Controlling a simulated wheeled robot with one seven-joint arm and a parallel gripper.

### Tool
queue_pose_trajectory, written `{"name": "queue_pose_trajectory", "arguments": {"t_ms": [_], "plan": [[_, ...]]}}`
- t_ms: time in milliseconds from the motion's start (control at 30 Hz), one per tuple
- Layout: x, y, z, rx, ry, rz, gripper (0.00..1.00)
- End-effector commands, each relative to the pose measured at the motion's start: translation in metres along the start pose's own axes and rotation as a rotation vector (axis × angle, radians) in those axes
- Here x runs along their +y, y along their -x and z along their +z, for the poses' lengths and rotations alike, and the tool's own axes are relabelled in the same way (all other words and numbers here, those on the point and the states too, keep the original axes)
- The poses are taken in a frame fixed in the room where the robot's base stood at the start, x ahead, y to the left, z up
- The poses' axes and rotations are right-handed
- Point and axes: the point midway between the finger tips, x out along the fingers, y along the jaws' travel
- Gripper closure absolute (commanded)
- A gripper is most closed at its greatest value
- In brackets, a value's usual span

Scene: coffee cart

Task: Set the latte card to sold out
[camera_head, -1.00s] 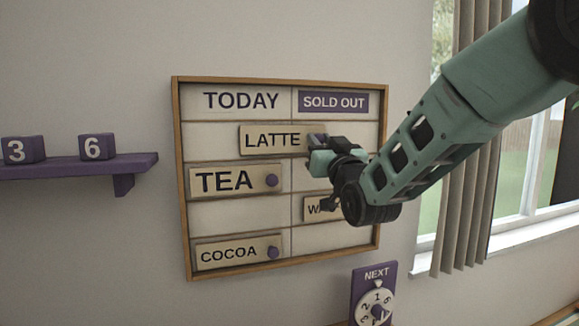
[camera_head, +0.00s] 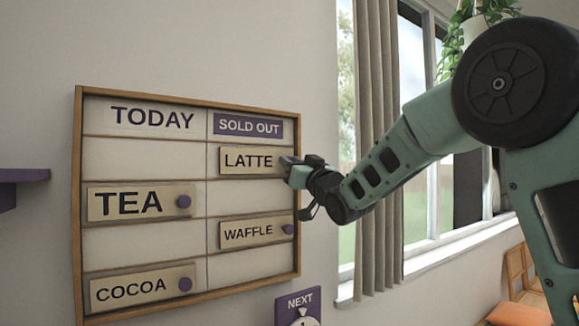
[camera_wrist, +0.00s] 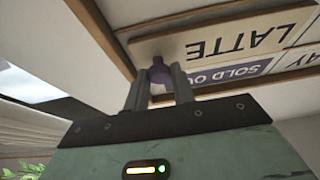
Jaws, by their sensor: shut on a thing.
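The latte card (camera_head: 247,160) sits in the right column of the menu board (camera_head: 190,104), in the row just under the purple SOLD OUT header (camera_head: 248,127). My gripper (camera_head: 289,163) is at the card's right end and hides its knob in the head view. In the wrist view the latte card (camera_wrist: 225,40) appears upside down, and my gripper (camera_wrist: 160,88) is shut on its purple knob (camera_wrist: 160,72). The SOLD OUT header also shows there (camera_wrist: 230,73), partly hidden.
The tea card (camera_head: 142,202) and cocoa card (camera_head: 143,285) are in the left column. The waffle card (camera_head: 252,232) is lower in the right column. A NEXT dial (camera_head: 299,306) is below the board. A purple shelf (camera_head: 22,175) is at left; a curtain (camera_head: 378,150) and window are at right.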

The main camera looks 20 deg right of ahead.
Motion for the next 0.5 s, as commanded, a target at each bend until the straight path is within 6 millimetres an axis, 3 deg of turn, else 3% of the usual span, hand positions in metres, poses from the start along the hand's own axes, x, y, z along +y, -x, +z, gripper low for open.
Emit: {"name": "queue_pose_trajectory", "arguments": {"t_ms": [100, 133, 200, 500], "plan": [[0.0059, 0.0003, -0.0017, 0.002, 0.003, 0.012, 1.00], [0.0061, 0.0003, -0.0017, 0.002, 0.003, 0.012, 0.73], [0.0058, 0.0003, -0.0017, 0.002, 0.003, 0.012, 0.55], [0.0036, 0.0011, -0.0009, 0.002, 0.002, 0.008, 0.55]]}}
